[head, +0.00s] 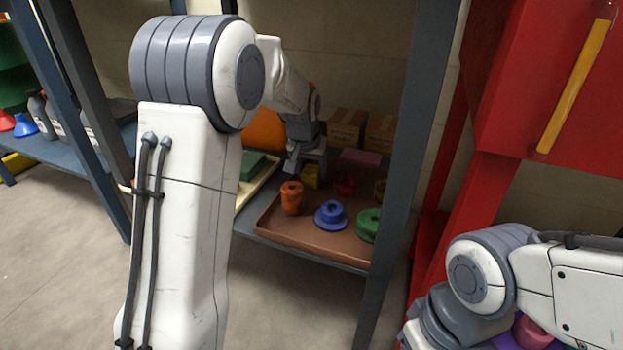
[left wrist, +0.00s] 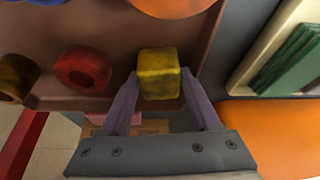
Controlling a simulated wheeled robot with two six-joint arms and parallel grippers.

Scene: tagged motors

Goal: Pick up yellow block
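The yellow block (head: 311,176) stands at the back of the brown tray (head: 325,255) on the shelf, partly hidden by my left gripper (head: 306,165). In the left wrist view, the yellow block (left wrist: 158,74) shows between the two fingertips of my left gripper (left wrist: 159,78). The fingers are apart, one on each side of it, with the tips very close to its sides. I see no clear grip on it. My right arm shows at the lower right of the head view, but its gripper is out of view.
The tray also holds an orange piece (head: 291,198), a blue piece (head: 331,215), a green piece (head: 368,225) and a red ring (left wrist: 82,70). Cardboard boxes (head: 346,129) stand behind. A blue-grey shelf post (head: 405,150) rises at the right.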

